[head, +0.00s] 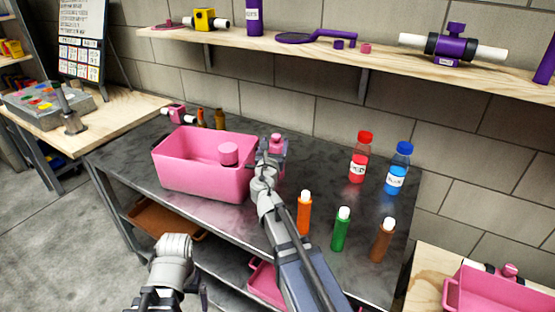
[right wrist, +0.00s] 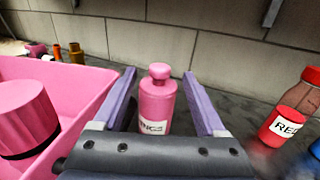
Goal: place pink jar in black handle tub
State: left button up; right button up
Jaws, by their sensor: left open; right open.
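A pink jar (right wrist: 157,105) with a pink cap and a white label stands upright on the dark bench. In the head view its cap (head: 276,138) shows behind my right gripper (head: 272,150). In the right wrist view the purple fingers of my right gripper (right wrist: 165,100) are open, one on each side of the jar, apart from it. A pink tub (head: 190,180) stands just left of the jar; I see no black handle on it. A pink cylinder (head: 228,154) with a dark band is inside it. My left arm shows at lower left, but its jaws do not.
Red (head: 358,165) and blue (head: 397,170) bottles stand at right, with orange (head: 304,212), green (head: 341,230) and brown (head: 382,240) bottles nearer. Another pink tub (head: 490,292) is at lower right. A wooden shelf (head: 370,58) runs above the bench.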

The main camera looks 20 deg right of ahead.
jog(key=x, duration=0.7)
jog(key=shift+w+d+f, duration=0.15)
jog(key=shift+w, duration=0.15)
grip_shut()
dwell(0.6)
dwell(0.8)
